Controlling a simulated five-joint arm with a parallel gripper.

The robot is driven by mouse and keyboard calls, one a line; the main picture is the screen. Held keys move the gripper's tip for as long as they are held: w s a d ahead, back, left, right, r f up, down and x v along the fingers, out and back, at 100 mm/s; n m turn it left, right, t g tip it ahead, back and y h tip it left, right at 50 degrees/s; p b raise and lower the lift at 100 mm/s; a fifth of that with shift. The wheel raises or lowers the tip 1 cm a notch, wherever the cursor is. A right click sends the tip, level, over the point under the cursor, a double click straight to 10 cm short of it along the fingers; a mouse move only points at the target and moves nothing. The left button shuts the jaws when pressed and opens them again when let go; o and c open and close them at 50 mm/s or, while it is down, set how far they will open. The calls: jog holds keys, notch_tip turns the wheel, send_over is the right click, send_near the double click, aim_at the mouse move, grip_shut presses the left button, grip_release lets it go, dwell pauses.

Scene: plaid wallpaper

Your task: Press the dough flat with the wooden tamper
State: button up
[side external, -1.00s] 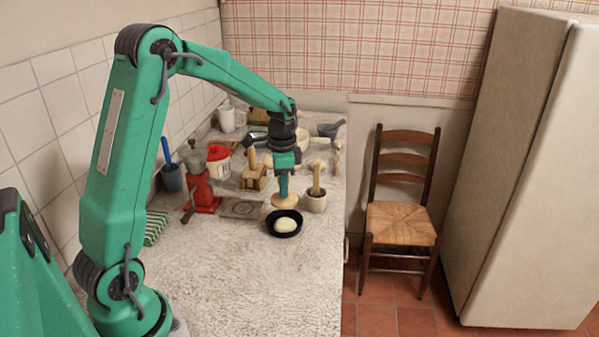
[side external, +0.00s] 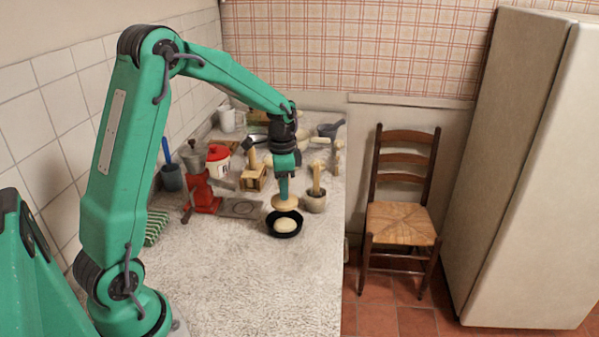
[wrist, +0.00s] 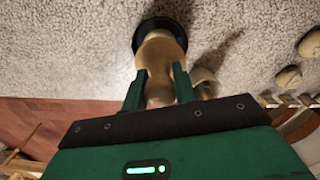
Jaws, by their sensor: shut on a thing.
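The dough (side external: 285,225) is a pale rounded lump in a small black dish (side external: 271,231) on the counter. The black dish also shows at the top of the wrist view (wrist: 150,23). My gripper (side external: 283,188) is shut on the wooden tamper (side external: 285,203), whose broad round foot points down. The foot hangs just above the far part of the dish; a touch on the dough cannot be made out.
The near counter (side external: 240,285) is clear.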

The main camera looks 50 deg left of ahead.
aim_at(284, 203)
jog(key=shift+f, duration=2.85)
jog(key=shift+f, duration=0.6)
jog(key=shift+r, duration=0.15)
jog(key=shift+r, duration=3.4)
jog(key=shift+d, duration=0.1)
